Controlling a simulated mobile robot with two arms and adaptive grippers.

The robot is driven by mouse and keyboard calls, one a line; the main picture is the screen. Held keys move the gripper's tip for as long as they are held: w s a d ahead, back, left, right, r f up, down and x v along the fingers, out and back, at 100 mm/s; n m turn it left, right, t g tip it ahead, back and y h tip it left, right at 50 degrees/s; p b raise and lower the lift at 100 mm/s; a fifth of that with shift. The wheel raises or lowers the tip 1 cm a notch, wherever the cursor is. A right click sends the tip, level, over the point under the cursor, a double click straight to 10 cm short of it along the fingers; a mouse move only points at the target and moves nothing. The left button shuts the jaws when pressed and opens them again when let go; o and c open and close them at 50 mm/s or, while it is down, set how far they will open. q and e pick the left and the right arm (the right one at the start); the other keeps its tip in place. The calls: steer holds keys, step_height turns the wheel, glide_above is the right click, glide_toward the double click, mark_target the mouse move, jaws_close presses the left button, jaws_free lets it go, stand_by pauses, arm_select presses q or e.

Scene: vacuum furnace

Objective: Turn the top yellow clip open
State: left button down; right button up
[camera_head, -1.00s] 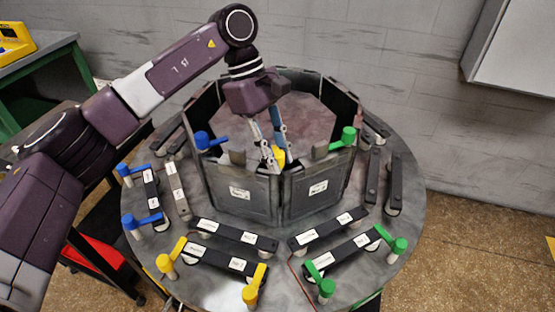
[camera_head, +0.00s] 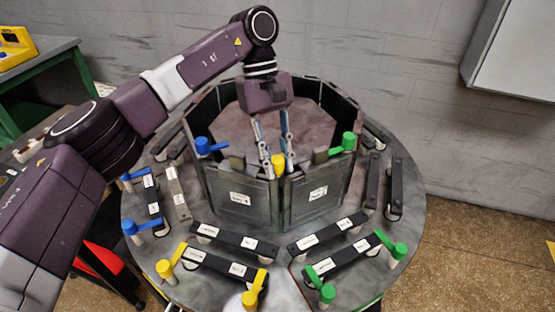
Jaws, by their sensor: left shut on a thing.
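The top yellow clip (camera_head: 279,162) sits at the top edge of the front wall of the eight-sided chamber, where two panels meet. My left gripper (camera_head: 277,171) reaches down from above, with one finger on each side of this clip. It is shut on the clip, and the fingers partly hide it. The exact angle of the clip's handle cannot be told. My right gripper does not show.
A blue clip (camera_head: 210,145) and a green clip (camera_head: 346,144) sit on the chamber rim to either side. Black bars with yellow (camera_head: 254,289), green (camera_head: 327,293) and blue clips lie around the round table (camera_head: 405,225). A green bench (camera_head: 45,70) stands at the back left.

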arm_select(q)
steer(key=shift+r, duration=0.15)
steer(key=c, duration=1.7)
jaws_free()
steer(key=shift+o, duration=0.2)
steer(key=v, duration=0.7)
steer(key=shift+r, duration=0.2)
steer(key=shift+w, duration=0.1)
